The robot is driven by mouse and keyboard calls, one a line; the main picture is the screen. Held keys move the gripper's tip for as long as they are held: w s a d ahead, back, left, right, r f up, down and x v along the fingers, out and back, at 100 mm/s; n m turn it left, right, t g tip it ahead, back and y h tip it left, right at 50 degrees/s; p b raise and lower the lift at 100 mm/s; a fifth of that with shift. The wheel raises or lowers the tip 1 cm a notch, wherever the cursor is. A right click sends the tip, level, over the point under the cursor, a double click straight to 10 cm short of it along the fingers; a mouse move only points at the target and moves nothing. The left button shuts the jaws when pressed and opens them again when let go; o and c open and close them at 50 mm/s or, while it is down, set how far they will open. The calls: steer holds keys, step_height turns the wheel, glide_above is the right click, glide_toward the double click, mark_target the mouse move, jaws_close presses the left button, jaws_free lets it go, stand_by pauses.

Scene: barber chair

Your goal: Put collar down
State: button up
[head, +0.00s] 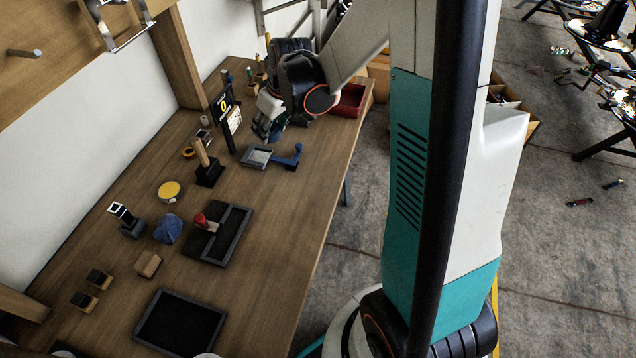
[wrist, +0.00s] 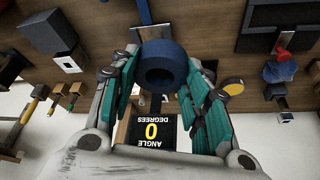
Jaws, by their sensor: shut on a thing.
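The blue collar (wrist: 160,50) is a thick ring with a dark hole. In the wrist view it sits between the two teal-padded fingers of my gripper (wrist: 163,80), which is shut on it. In the head view my gripper (head: 268,122) is over the far part of the wooden bench (head: 280,215), just behind a grey plate fixture with a blue handle (head: 290,158). The collar is mostly hidden there by the fingers. Whether it touches anything below cannot be told.
A black angle display reading 0 (head: 226,106) stands close to the left of my gripper. A wooden-handled post (head: 205,165), a black tray (head: 232,230) with a red-knobbed tool, and a blue block (head: 168,229) stand nearer. A red bin (head: 350,100) is at the far right.

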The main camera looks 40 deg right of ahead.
steer(key=s+d+r+n+y, duration=0.1)
steer(key=s+d+r+n, duration=0.1)
steer(key=d, duration=0.5)
steer(key=s+d+r+n+y, duration=0.1)
steer(key=s+d+n, duration=0.1)
steer(key=d, duration=0.5)
steer(key=shift+n+g+h, duration=0.3)
steer(key=shift+g, duration=0.1)
step_height(320, 180, down, 20)
steer(key=b, duration=0.6)
steer(key=shift+d+r, duration=0.1)
steer(key=shift+r, duration=0.15)
steer(key=shift+f+b, duration=0.2)
steer(key=shift+b, duration=0.2)
steer(key=o, duration=1.1)
steer(key=shift+r, duration=0.1)
steer(key=shift+c, duration=0.2)
steer(key=shift+r, duration=0.15)
steer(key=p+v, duration=0.4)
steer(key=v, duration=0.8)
